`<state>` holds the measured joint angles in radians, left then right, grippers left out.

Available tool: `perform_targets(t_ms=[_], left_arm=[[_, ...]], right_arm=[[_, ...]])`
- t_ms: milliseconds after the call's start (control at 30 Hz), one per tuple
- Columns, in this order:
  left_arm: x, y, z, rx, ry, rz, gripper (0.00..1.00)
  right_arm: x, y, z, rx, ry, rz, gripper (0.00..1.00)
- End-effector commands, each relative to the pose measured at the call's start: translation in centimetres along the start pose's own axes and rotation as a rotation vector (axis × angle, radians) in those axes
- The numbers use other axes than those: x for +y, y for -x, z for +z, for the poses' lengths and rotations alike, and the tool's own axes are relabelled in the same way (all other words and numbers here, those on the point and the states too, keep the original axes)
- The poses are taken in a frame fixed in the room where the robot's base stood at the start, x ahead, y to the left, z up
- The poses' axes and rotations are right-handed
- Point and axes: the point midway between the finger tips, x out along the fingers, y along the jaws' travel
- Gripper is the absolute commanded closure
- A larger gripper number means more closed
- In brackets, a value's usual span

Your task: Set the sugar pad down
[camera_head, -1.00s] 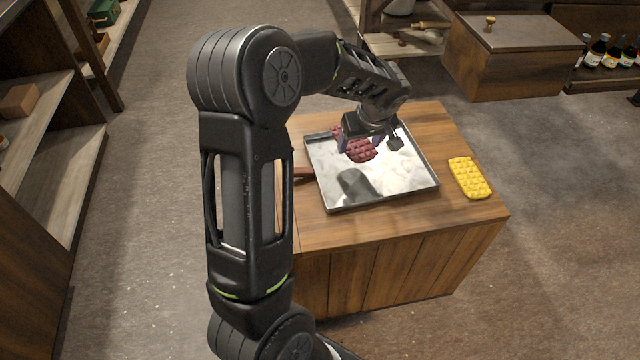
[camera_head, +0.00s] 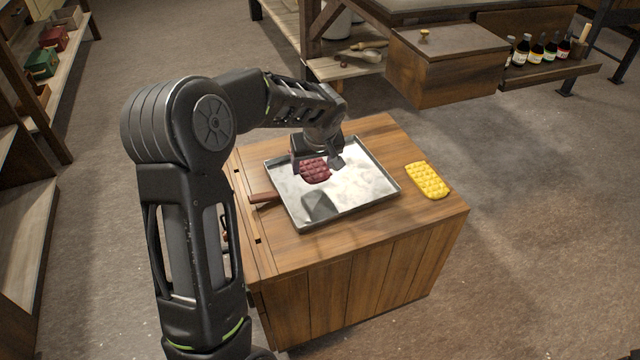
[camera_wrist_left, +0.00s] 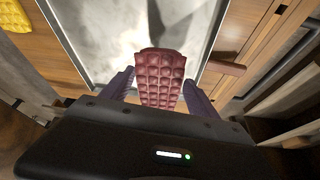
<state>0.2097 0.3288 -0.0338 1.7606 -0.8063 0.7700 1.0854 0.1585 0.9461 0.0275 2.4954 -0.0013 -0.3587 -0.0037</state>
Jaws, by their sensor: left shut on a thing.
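A dark red quilted pad (camera_head: 315,171) is held by my left gripper (camera_head: 316,166) above the metal tray (camera_head: 350,213). A dark shadow lies on the tray's whitish floor in front of it. In the left wrist view the pad (camera_wrist_left: 160,78) stands out between the two purple fingers of my left gripper (camera_wrist_left: 160,92), which is shut on it. A yellow quilted pad (camera_head: 428,180) lies on the wooden worktop to the right of the tray. My right gripper does not show.
The tray rests on a wooden cabinet top (camera_head: 384,128). A brown handle (camera_head: 264,197) sticks out at the tray's left edge. A wooden box (camera_head: 447,66) and several bottles (camera_head: 537,50) stand at the back right. Shelves are at the left.

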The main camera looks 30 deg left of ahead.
Motion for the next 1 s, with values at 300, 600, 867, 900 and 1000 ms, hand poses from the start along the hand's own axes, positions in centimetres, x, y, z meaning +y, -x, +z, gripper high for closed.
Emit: perform_targets(t_ms=[300, 600, 867, 900, 1000], left_arm=[[0.0, -3.8, 1.5, 0.002, -0.001, 0.0, 0.8], [0.0, -4.1, 1.7, 0.001, 0.0, 0.0, 0.8], [-0.1, -7.1, 2.9, 0.0, 0.0, -0.001, 0.8], [-0.1, -7.2, 3.0, 0.001, 0.0, -0.001, 0.8], [0.0, -7.2, 2.9, 0.002, 0.001, 0.0, 0.8]], right_arm=[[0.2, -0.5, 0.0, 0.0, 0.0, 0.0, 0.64], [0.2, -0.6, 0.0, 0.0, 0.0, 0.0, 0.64], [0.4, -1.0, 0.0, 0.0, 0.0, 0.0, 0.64], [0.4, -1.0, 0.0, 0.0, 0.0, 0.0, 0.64], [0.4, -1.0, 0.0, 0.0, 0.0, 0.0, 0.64]])
